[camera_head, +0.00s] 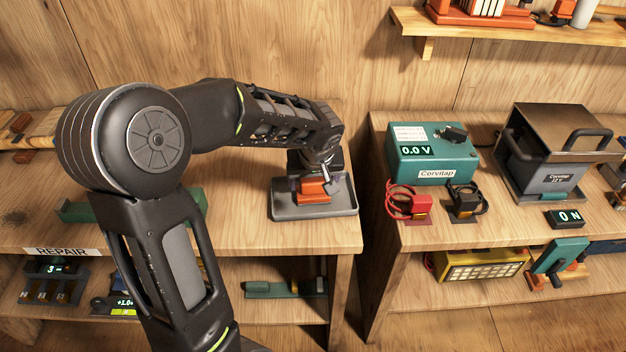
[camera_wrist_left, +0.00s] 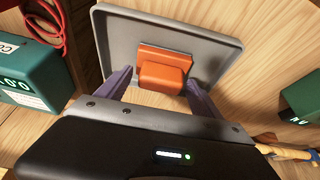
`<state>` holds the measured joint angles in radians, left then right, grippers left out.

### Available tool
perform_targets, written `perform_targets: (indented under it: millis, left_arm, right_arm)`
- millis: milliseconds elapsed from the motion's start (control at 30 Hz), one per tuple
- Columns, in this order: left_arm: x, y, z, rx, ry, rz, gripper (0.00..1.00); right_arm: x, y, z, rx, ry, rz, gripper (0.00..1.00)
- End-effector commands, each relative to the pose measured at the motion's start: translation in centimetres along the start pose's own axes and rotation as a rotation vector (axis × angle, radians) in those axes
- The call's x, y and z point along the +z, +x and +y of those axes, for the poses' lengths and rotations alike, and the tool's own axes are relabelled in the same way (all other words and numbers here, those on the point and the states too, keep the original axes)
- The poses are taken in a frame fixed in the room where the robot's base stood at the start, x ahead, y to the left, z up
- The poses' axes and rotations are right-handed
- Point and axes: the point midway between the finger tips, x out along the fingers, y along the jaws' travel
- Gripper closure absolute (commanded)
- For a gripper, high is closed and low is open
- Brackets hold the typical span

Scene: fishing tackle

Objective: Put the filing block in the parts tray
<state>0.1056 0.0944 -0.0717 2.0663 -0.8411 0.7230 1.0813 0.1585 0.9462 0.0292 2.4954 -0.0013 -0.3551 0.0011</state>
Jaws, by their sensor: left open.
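The orange filing block (camera_head: 314,190) sits in the grey parts tray (camera_head: 288,212), near the right end of the left bench. In the left wrist view the orange block (camera_wrist_left: 163,72) rests on the bare floor of the tray (camera_wrist_left: 215,48), inside its raised rim. My left gripper (camera_head: 318,180) is over the tray, pointing down. In the left wrist view its two purple-grey fingers (camera_wrist_left: 158,92) stand apart on either side of the block, with gaps showing. My right gripper is not in view.
A teal Corvitap box (camera_head: 432,160) with red (camera_head: 408,205) and black clamps stands on the right bench. A grey metal case (camera_head: 550,150) is farther right. A gap separates the two benches. A green piece (camera_head: 80,211) lies left behind my arm.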

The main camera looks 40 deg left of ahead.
Motion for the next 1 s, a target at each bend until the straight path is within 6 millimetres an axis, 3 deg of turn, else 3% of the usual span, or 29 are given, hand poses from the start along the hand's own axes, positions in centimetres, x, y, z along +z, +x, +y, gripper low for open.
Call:
perform_targets:
  millis: [167,600,767,1000]
  left_arm:
    - [-0.1,-1.9,0.1,0.002,0.000,0.004,0.24]
    - [-0.1,-10.5,0.1,0.002,0.000,0.004,0.24]
    - [-0.1,-11.9,0.0,0.001,-0.001,0.001,0.24]
    - [0.0,-12.2,0.0,0.000,0.000,0.000,0.24]
  right_arm:
    - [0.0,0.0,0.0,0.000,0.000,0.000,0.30]
    - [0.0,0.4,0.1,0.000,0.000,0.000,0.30]
    - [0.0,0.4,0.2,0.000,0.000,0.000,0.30]
    - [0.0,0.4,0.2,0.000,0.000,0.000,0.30]
